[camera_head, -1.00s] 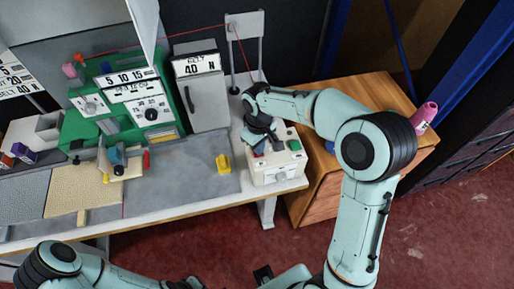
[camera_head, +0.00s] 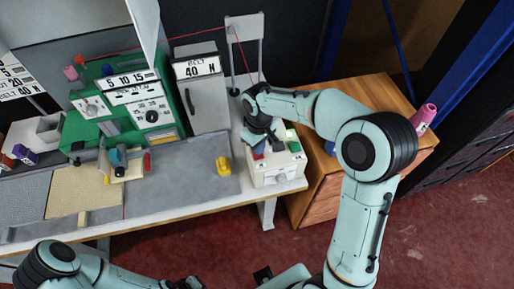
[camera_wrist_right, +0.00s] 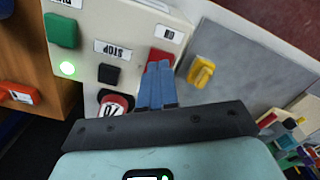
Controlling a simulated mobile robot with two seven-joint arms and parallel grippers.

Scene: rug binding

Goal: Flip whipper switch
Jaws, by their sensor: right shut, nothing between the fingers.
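A white control box (camera_head: 278,178) stands at the right end of the bench. In the right wrist view its face (camera_wrist_right: 133,25) carries STOP and ON labels. A red switch (camera_wrist_right: 158,57) sits by the ON label, partly hidden by my fingers; no whipper label is readable. A black button (camera_wrist_right: 108,74) sits by the STOP label, near a lit green lamp (camera_wrist_right: 67,68) and a green block (camera_wrist_right: 60,31). My right gripper (camera_wrist_right: 157,85) is shut and empty, its blue fingertips at the red switch; contact is unclear. My left gripper (camera_head: 188,284) is low at the bottom edge, mostly cut off.
A red round knob (camera_wrist_right: 115,103) is close beside my right fingers. A yellow piece (camera_head: 223,166) lies on the bench left of the box. A green machine (camera_head: 125,110) and a grey cabinet (camera_head: 208,103) stand behind. A wooden cabinet (camera_head: 370,95) with a pink cone (camera_head: 425,117) is right.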

